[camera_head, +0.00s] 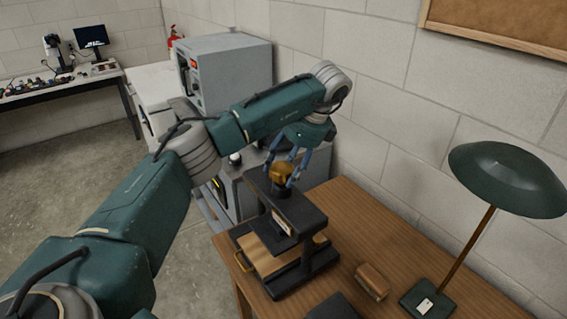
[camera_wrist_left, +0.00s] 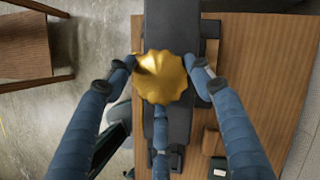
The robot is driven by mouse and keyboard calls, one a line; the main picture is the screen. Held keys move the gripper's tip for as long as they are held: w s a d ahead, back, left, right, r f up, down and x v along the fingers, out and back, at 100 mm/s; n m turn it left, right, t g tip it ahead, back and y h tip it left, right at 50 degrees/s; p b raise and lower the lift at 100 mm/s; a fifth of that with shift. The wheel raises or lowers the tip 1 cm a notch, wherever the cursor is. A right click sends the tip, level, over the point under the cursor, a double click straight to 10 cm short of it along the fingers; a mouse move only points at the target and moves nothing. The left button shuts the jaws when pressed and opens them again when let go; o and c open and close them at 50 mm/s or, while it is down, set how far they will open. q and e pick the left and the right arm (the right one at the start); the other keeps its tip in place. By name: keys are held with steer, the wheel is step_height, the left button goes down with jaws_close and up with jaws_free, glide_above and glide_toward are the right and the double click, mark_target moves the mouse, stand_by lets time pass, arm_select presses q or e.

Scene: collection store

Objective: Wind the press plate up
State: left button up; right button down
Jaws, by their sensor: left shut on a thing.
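A small black press (camera_head: 316,222) stands on the wooden desk, with a brass-coloured knob (camera_head: 281,172) on top of its crossbar. My left gripper (camera_head: 286,168) comes down on the knob from above, its blue fingers shut around it. In the left wrist view the scalloped golden knob (camera_wrist_left: 160,78) sits between the fingers of the gripper (camera_wrist_left: 160,88), above the dark crossbar (camera_wrist_left: 172,30). A pale board (camera_head: 262,254) lies in the press base. My right gripper is not in view.
A green desk lamp (camera_head: 508,180) stands at the right of the desk (camera_head: 395,245). A small brown block (camera_head: 371,281) lies beside the press. A grey cabinet-like machine (camera_head: 235,70) stands behind, against the block wall.

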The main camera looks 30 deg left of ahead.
arm_select(q)
steer(key=shift+w+a+r+n, duration=0.2)
steer(key=shift+r+n, duration=0.15)
steer(key=shift+n, duration=0.25)
steer(key=o, duration=1.1)
steer(key=shift+f, duration=0.2)
steer(key=v, duration=1.2)
steer(key=shift+w, duration=0.25)
